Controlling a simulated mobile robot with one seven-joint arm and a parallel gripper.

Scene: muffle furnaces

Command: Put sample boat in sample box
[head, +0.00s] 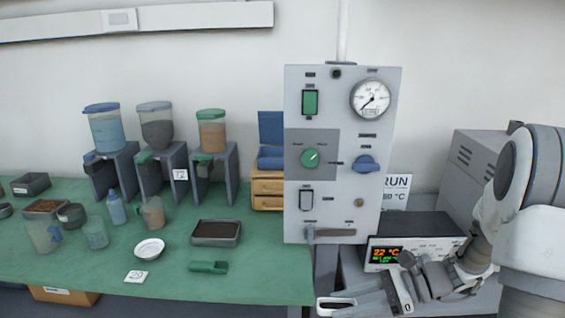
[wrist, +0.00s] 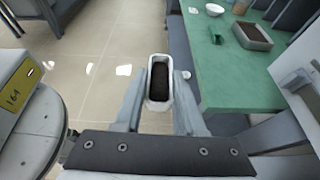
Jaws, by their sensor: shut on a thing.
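The sample boat is a small white oblong dish with dark contents (wrist: 160,82), held upright between the two fingers of my gripper (wrist: 160,100) in the wrist view. Below it I see only tiled floor, to the left of the green bench edge. In the head view the boat (head: 335,304) shows at the bottom, right of the bench, with my gripper (head: 362,300) shut on it. I cannot tell for sure which container is the sample box. A wooden drawer box with a blue open top (head: 268,187) stands at the back of the bench.
The green bench (head: 270,285) carries a dark soil tray (head: 216,241), a green scoop (head: 208,267), a white dish (head: 150,249) and several dispensers. A grey control panel (head: 345,222) stands right of the bench, with a furnace display (head: 385,255) beside it.

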